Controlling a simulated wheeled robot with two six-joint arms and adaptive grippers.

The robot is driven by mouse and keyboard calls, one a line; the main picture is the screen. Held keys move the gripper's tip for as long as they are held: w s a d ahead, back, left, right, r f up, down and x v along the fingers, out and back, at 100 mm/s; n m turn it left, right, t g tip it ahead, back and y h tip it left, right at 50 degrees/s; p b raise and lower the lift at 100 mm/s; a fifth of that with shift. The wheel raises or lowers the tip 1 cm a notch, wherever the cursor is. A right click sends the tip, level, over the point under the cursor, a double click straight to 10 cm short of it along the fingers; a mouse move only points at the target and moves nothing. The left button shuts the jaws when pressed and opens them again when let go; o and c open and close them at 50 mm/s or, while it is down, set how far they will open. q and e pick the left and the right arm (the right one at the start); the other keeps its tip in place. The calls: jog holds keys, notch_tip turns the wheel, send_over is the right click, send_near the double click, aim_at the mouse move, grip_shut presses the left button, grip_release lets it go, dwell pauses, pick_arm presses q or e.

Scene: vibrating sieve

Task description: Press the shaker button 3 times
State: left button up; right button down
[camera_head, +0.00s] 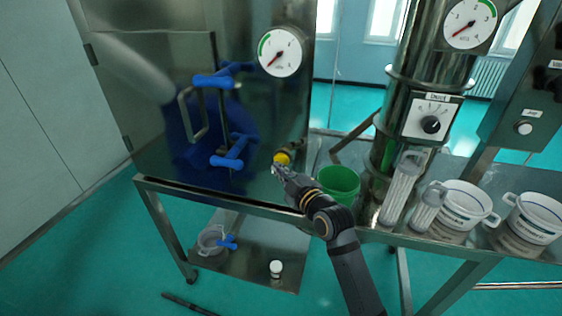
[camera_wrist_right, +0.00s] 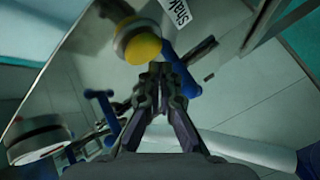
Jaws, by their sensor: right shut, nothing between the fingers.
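The yellow shaker button (camera_head: 282,158) sits low on the right part of the steel cabinet front. In the right wrist view the yellow button (camera_wrist_right: 143,48) sits in a pale round collar beside a partly cut-off label (camera_wrist_right: 178,10). My right gripper (camera_head: 278,170) is shut and empty, its fingertips just below the button in the head view. In the right wrist view the right gripper (camera_wrist_right: 160,72) has its tips close below the button. I cannot tell whether they touch it. My left gripper is not in view.
The steel cabinet (camera_head: 135,120) has blue handles (camera_head: 228,158) and a gauge (camera_head: 280,52). A green bucket (camera_head: 340,183) stands just right of my gripper. Clear cylinders (camera_head: 402,190) and white-rimmed sieves (camera_head: 463,203) stand farther right. A small white jar (camera_head: 276,268) is on the lower shelf.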

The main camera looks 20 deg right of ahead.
jog(key=s+a, duration=0.1)
jog(key=s, duration=0.1)
jog(key=s+a, duration=0.1)
jog(key=s, duration=0.1)
jog(key=shift+a+b, duration=0.35)
jog(key=shift+a, duration=0.05)
dwell(1.8)
